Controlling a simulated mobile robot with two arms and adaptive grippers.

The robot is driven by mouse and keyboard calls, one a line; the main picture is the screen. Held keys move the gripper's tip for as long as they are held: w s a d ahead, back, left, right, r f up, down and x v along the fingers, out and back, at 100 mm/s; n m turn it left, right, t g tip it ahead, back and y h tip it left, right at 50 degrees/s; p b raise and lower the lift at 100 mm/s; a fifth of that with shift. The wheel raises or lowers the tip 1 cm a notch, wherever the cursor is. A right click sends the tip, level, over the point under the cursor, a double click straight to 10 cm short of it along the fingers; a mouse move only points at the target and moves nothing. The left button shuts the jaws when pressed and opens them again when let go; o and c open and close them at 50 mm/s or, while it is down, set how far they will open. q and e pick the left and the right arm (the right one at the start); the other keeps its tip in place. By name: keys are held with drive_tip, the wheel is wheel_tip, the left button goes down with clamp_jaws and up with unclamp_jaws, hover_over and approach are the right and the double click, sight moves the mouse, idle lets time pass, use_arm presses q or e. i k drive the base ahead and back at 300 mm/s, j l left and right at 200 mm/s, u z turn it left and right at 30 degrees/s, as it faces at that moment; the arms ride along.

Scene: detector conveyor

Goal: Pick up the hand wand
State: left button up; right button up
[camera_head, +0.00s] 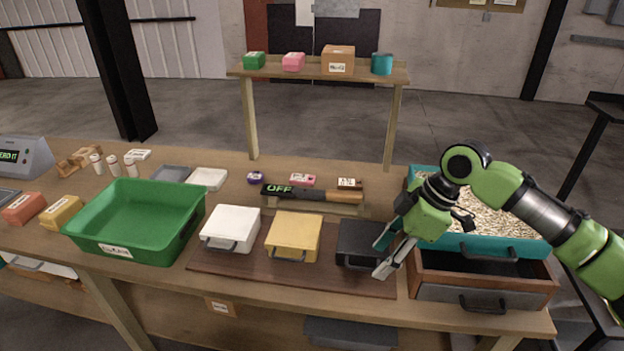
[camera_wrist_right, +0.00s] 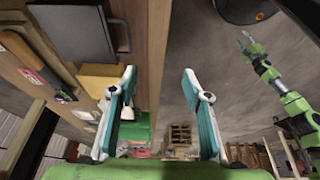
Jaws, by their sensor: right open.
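The hand wand (camera_head: 312,193), dark with a green OFF display and a brown handle, lies across a low wooden rest on the table. It also shows at the left of the right wrist view (camera_wrist_right: 36,68). My right gripper (camera_head: 384,256) is open and empty, in front of the wand and to its right, by the black case. Its two fingers stand apart in the right wrist view (camera_wrist_right: 160,78), with nothing between them. My left gripper (camera_wrist_right: 248,42) shows small at the upper right of the right wrist view; its jaws are too small to judge.
White (camera_head: 231,227), yellow (camera_head: 294,236) and black (camera_head: 358,242) cases stand on a brown mat before the wand. A green tray (camera_head: 140,215) is at left. A teal bin (camera_head: 500,248) of pale pieces sits above an open drawer (camera_head: 483,294) at right.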

sight(268, 190)
drive_tip(key=i, duration=1.25)
